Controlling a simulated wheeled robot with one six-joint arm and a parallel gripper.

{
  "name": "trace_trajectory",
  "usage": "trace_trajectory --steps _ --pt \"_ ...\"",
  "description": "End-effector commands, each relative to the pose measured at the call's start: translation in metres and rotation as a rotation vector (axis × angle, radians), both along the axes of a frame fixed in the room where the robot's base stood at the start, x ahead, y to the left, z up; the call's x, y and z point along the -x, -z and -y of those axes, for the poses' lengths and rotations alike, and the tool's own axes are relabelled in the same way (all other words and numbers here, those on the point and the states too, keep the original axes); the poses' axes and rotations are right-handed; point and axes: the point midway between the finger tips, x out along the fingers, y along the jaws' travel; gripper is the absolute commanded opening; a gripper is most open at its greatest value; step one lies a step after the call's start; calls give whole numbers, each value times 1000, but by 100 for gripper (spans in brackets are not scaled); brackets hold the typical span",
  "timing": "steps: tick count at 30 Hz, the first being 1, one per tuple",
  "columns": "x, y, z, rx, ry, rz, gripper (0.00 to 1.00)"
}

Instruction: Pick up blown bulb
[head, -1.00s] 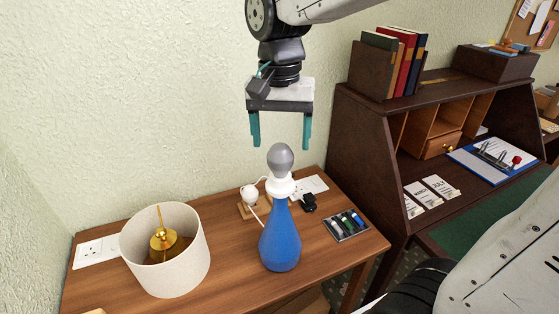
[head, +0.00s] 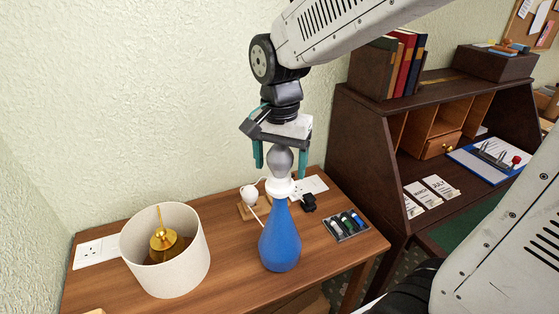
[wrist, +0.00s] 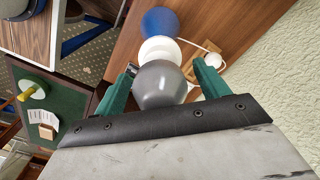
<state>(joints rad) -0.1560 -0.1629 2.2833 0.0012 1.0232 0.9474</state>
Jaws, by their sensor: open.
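The blown bulb (head: 281,161) is grey and round, and sits upright in the white socket on top of the blue lamp base (head: 280,240). In the wrist view the bulb (wrist: 160,84) lies between the two fingers. My gripper (head: 281,160) points down with its green fingers on either side of the bulb. It is open, and a gap shows between the bulb and the fingers in the wrist view. The white socket (wrist: 160,50) and the blue base (wrist: 160,22) show beyond the bulb there.
A cream lampshade (head: 190,270) stands on the wooden table (head: 225,285) at left. A small white bulb-like item (head: 249,194) on a wooden block, a black plug (head: 309,202) and a tray of batteries (head: 346,226) lie around the lamp. A dark desk (head: 370,140) stands at right.

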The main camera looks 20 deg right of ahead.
Motion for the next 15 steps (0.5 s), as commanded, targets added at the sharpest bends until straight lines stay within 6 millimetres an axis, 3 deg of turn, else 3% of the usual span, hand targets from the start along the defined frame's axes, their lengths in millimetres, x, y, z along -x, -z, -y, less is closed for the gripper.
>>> trace_trajectory --steps 3,8,15 --pt "0 0 0 0 0 0 74" --pt "0 -1 0 0 0 0 29" --pt "0 -1 0 0 -1 1 27"
